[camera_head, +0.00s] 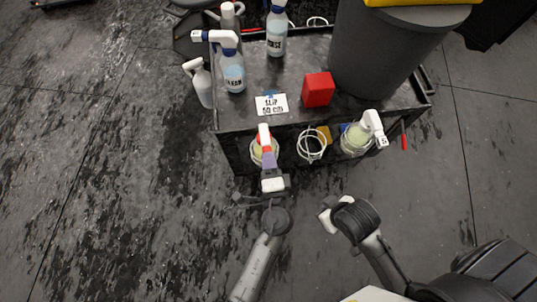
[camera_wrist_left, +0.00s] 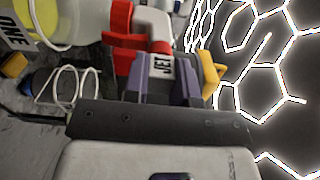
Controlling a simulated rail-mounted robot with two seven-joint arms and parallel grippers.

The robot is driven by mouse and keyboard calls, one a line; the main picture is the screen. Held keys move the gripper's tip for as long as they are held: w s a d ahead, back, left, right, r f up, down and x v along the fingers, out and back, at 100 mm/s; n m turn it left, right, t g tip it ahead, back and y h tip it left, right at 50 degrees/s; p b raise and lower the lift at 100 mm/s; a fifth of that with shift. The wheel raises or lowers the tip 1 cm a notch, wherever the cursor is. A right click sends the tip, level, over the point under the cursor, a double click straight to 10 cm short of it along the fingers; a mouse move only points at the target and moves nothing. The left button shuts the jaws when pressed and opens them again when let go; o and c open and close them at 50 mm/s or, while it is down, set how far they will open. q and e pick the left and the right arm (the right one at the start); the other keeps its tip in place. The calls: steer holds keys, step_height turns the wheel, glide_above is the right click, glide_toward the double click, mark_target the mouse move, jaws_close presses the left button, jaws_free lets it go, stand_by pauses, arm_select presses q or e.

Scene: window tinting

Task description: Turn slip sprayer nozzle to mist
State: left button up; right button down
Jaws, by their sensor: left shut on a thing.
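A spray bottle with yellow-green liquid and a red-and-white head (camera_head: 264,135) hangs at the front side of the black cart. In the left wrist view its bottle (camera_wrist_left: 75,20) has a label partly reading "ONE", beside the red trigger parts (camera_wrist_left: 122,40). The nozzle (camera_wrist_left: 162,67) shows the word "JET". My left gripper (camera_head: 268,161) is shut on the nozzle, its purple-grey fingers around it in the left wrist view (camera_wrist_left: 172,88). My right gripper (camera_head: 328,216) is apart, right of the left arm and short of the cart; its fingers are not clear.
The cart top (camera_head: 290,75) holds a red box (camera_head: 318,89), a label card (camera_head: 271,105), blue-liquid bottles (camera_head: 233,72) and a grey bin (camera_head: 385,50). The floor at left is open.

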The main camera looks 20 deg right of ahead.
arm_select(q)
steer(key=o, duration=0.9)
steer(key=shift+o, duration=0.2)
steer(key=p+v, duration=0.1)
steer(key=v, duration=1.2)
steer(key=shift+s, duration=0.4)
